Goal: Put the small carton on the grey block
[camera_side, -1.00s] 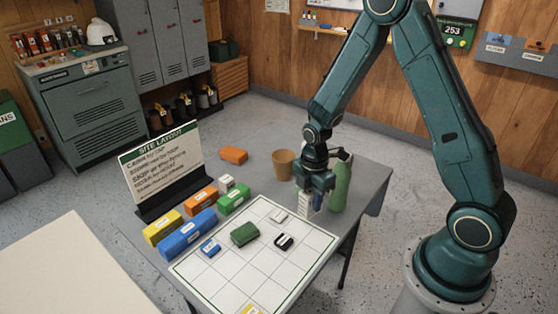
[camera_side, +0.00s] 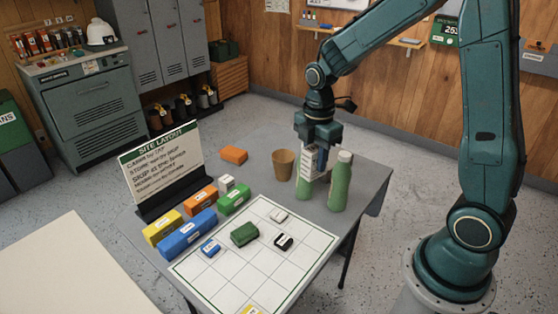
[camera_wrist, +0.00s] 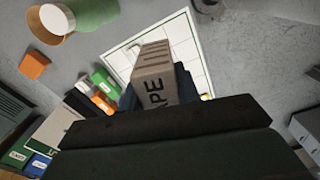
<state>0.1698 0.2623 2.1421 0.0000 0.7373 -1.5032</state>
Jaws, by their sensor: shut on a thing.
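My gripper (camera_side: 312,160) is shut on the small carton (camera_side: 308,166), which hangs above the table beside the green bottle (camera_side: 340,182). In the wrist view the carton (camera_wrist: 155,75) is tan with dark lettering ending in "APE", upright between the fingers. The fingers hide part of it. A pale grey-white block (camera_side: 278,215) lies on the white gridded board (camera_side: 220,272). Another pale block (camera_side: 227,184) stands among coloured blocks left of the board. I cannot tell which of these is the grey block.
A brown cup (camera_side: 283,165) stands left of the carton. Green (camera_side: 244,234), black-and-white (camera_side: 284,241) and small blue (camera_side: 210,248) pieces are on the board. Yellow, blue, orange and green blocks line its left edge, before the sign (camera_side: 160,165). Several board squares are bare.

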